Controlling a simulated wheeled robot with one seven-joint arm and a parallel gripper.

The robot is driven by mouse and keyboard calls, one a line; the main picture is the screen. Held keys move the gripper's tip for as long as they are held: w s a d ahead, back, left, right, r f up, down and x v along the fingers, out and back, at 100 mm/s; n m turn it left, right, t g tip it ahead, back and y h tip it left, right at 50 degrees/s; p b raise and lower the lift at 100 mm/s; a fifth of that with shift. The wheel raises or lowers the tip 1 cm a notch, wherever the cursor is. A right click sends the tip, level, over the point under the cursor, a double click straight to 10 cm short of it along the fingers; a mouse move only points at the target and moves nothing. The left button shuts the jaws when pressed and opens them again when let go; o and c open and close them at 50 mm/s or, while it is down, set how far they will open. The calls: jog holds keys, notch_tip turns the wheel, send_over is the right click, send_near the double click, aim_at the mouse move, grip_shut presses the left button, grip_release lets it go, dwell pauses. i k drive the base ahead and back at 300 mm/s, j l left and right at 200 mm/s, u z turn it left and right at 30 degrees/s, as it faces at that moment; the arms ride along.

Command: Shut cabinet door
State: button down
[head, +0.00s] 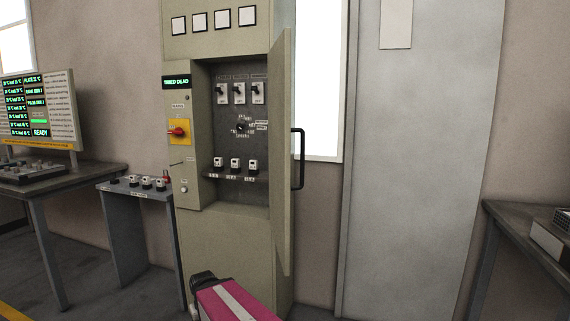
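The cabinet (223,238) is a tall beige control cabinet in the middle of the head view. Its door (284,190) stands open, swung out on the right side and seen almost edge-on. A black bar handle (300,158) sticks out from the door's right face. The open recess (240,160) shows switches, a dial and a row of small devices on a ledge. A pink part of my arm with a pale stripe and a dark end shows at the bottom, in front of the cabinet. No gripper fingers show, and the gripper is apart from the handle.
A small grey stand (127,188) with knobs is left of the cabinet. Further left are a desk (98,173) and a display board (38,110). A dark table (515,222) stands at far right.

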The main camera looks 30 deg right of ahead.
aim_at(279, 56)
jog(key=k+l+z, duration=0.15)
jog(key=k+z, duration=0.15)
jog(key=k, duration=0.25)
jog(key=i+l+z, duration=0.1)
jog(key=l, duration=0.35)
jog(key=i+l, duration=0.1)
jog(key=l, duration=0.3)
jog(key=l+u, duration=0.3)
jog(key=l, duration=0.2)
jog(key=k+l+u, duration=0.1)
jog(key=l+u, duration=0.2)
jog(key=l, duration=0.15)
jog(key=k+j+z, duration=0.2)
jog(key=k+j, duration=0.15)
jog(key=k+j+z, duration=0.15)
jog(key=k+j, duration=0.15)
jog(key=k, duration=0.3)
